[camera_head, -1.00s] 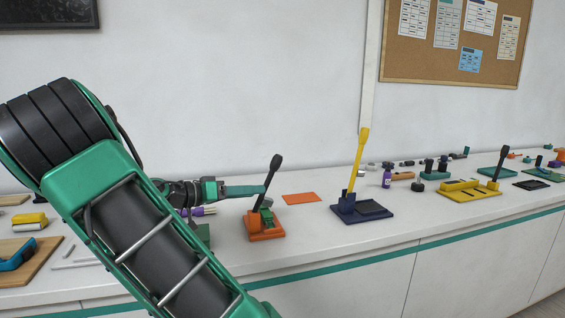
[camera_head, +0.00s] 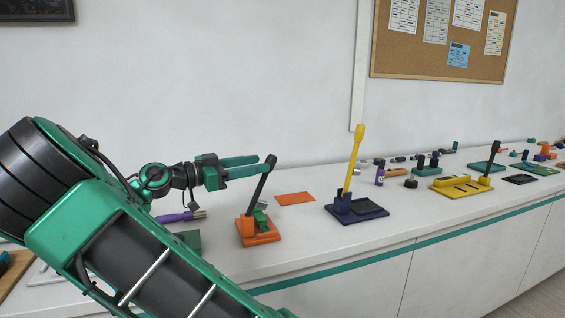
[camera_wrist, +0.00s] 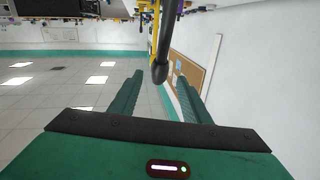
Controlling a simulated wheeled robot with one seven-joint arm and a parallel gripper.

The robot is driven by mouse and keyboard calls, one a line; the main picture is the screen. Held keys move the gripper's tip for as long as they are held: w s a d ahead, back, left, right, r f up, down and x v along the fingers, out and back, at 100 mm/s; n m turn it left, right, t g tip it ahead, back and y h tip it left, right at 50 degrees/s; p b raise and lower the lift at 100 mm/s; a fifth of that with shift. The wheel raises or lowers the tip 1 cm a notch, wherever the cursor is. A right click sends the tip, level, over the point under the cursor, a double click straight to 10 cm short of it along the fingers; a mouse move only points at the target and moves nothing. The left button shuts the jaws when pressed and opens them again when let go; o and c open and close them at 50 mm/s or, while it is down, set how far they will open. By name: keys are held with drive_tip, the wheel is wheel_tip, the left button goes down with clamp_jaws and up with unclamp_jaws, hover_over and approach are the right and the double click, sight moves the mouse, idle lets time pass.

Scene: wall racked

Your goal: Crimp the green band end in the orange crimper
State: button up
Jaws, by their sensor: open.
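The orange crimper (camera_head: 259,239) stands on the bench in the head view, its black lever (camera_head: 262,186) raised and leaning a little right. A small green piece (camera_head: 261,221), perhaps the green band end, sits at the crimper beside the lever's foot; I cannot tell how far in it lies. My gripper (camera_head: 261,164) is open, with its fingers at the lever's top. In the wrist view the lever's knob (camera_wrist: 159,73) shows between the tips of my open gripper (camera_wrist: 160,78), apart from both fingers in the picture.
A navy press (camera_head: 356,208) with a raised yellow lever stands right of the crimper. An orange sheet (camera_head: 295,198) lies behind, and a purple-handled tool (camera_head: 178,217) lies to the left. A yellow fixture (camera_head: 462,185) is farther right. Bare bench lies in front of the navy press.

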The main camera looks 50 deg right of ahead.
drive_tip(key=x, duration=0.9)
clamp_jaws()
